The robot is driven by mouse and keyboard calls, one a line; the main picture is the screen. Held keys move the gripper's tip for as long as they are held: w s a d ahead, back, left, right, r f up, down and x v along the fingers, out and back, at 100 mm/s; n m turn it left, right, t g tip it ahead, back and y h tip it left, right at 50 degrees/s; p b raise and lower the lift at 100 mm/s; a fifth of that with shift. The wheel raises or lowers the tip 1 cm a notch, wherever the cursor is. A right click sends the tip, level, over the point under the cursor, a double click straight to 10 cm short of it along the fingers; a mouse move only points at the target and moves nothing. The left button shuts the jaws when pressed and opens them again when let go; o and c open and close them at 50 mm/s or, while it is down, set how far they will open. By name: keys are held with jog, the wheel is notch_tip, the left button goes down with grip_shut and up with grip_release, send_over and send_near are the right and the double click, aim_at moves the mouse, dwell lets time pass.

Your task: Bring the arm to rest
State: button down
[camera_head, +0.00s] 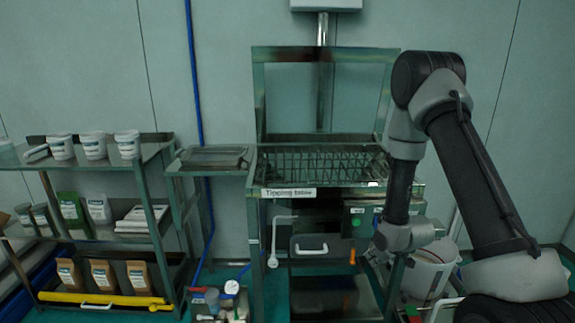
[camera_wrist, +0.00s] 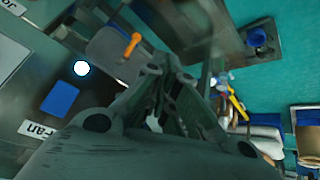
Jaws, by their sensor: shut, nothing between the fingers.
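My gripper (camera_wrist: 158,82) is shut and empty in the wrist view, with its fingers together. In the head view my arm (camera_head: 470,170) comes in from the right, bends at the top and reaches down. Its wrist (camera_head: 402,237) is in front of the right side of the tipping table, beside a grey control box. The fingertips are too small and dark to make out in the head view.
The tipping table (camera_head: 288,192) has a wire rack on top. A white bucket (camera_head: 430,272) stands close right of my wrist. An orange handle (camera_head: 352,257) is just left of it. A shelf (camera_head: 95,163) with tubs and bags stands at the left.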

jog(key=s+d+r+m+g+h, duration=0.1)
jog(key=s+d+r+g, duration=0.15)
jog(key=s, duration=0.35)
jog(key=s+d+r+m+g+h, duration=0.1)
jog(key=s+r+m+g, duration=0.15)
jog(key=s, duration=0.35)
jog(key=s+r+m+t, duration=0.1)
jog(key=s+r, duration=0.5)
jog(key=r, duration=0.5)
jog(key=s+r+t, duration=0.1)
jog(key=s+r, duration=0.5)
jog(key=r, duration=0.5)
jog(key=s+r+m, duration=0.1)
jog(key=s+r, duration=0.5)
jog(key=r, duration=0.5)
jog(key=shift+r+m+t, duration=0.35)
jog(key=shift+r+t, duration=0.05)
